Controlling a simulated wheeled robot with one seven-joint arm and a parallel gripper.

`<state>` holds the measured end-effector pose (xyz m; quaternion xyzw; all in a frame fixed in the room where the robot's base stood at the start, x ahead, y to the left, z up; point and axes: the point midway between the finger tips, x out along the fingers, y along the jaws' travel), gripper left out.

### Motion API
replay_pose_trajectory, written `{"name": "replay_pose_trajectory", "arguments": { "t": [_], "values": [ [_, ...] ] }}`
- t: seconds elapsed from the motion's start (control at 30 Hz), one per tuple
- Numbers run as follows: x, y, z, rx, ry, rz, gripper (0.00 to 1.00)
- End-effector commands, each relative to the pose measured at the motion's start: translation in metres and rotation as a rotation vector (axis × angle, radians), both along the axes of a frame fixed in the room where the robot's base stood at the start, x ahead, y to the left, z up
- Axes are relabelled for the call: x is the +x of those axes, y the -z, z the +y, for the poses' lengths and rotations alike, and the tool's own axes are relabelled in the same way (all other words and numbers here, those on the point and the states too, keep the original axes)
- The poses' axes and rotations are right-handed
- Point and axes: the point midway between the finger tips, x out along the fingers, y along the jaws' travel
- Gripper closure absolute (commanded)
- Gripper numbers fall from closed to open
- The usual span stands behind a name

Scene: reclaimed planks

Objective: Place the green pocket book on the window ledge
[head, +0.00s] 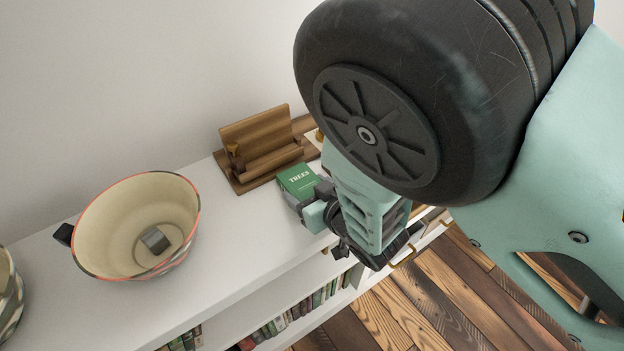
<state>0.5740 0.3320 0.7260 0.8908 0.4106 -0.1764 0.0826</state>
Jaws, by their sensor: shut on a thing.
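The green pocket book (298,179), with "TREES" on its cover, is at the tip of my gripper (305,197). My gripper is shut on its near edge, and the fingers hide part of that edge. The book is over the white top of a low bookcase, in front of a wooden stand. I cannot tell whether it touches the top or is held just above it. No window shows, so I cannot tell whether this white top (240,235) is the window ledge.
The wooden stand (262,150) is behind the book. A large cream bowl (105,225) with a small grey block (155,240) inside stands to the left. A patterned vessel (8,290) is at the left edge. Several books (275,325) fill the shelf below. Clear top lies between bowl and book.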

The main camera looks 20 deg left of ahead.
Motion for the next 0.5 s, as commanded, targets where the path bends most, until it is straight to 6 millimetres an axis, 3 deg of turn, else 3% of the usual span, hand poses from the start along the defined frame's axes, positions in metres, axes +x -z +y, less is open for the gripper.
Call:
{"name": "replay_pose_trajectory", "arguments": {
  "t": [0.07,0.1,0.17,0.5],
  "values": [
    [0.0001,0.0024,0.0,0.001,0.0,0.001,0.58],
    [-0.0001,0.0031,-0.0001,0.001,0.0,0.001,0.3],
    [-0.0001,0.002,0.0,0.0,0.0,0.0,0.14],
    [-0.0001,-0.0007,0.0,0.0,0.0,0.0,0.11]
  ]
}}
